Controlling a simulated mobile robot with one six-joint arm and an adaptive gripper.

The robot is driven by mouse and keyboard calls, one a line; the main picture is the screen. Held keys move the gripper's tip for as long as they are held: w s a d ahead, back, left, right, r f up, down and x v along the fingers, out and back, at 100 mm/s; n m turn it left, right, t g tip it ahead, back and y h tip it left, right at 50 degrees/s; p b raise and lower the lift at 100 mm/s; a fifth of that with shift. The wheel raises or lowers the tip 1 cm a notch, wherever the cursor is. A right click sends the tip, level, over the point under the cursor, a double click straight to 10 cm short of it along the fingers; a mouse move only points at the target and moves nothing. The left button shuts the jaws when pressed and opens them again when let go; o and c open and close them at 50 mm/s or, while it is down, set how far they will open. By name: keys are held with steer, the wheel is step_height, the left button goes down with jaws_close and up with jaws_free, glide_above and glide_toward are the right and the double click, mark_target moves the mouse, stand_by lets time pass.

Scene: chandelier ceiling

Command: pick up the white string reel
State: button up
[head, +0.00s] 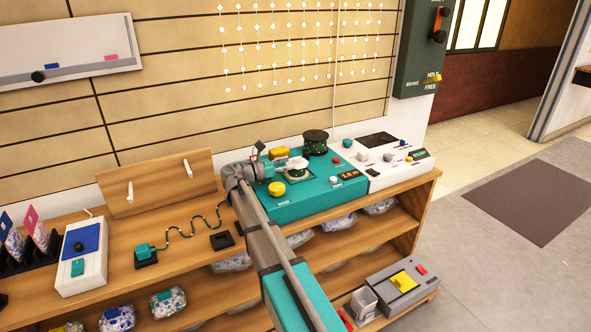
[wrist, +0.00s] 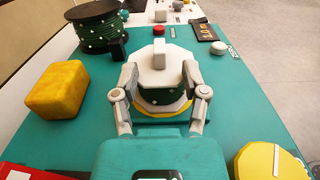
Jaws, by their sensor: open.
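The white string reel (wrist: 158,62) stands on the teal machine top, with a white octagonal cap, a white knob and dark green string with white dots below. A yellow rim shows under it. My gripper (wrist: 160,78) is open, with one finger on each side of the reel; I cannot tell if the fingers touch it. In the head view the reel (head: 298,165) is partly hidden by my gripper (head: 284,167).
A dark reel of string (wrist: 88,28) stands at the back left of the teal box (head: 318,190). A yellow block (wrist: 58,90) is to the left and a yellow round piece (wrist: 256,162) at the near right. A white console (head: 385,158) adjoins the box.

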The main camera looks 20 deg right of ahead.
mark_target(293, 162)
steer(key=shift+w+d, duration=0.1)
steer(key=shift+d, duration=2.05)
steer(key=shift+c, duration=0.3)
jaws_close()
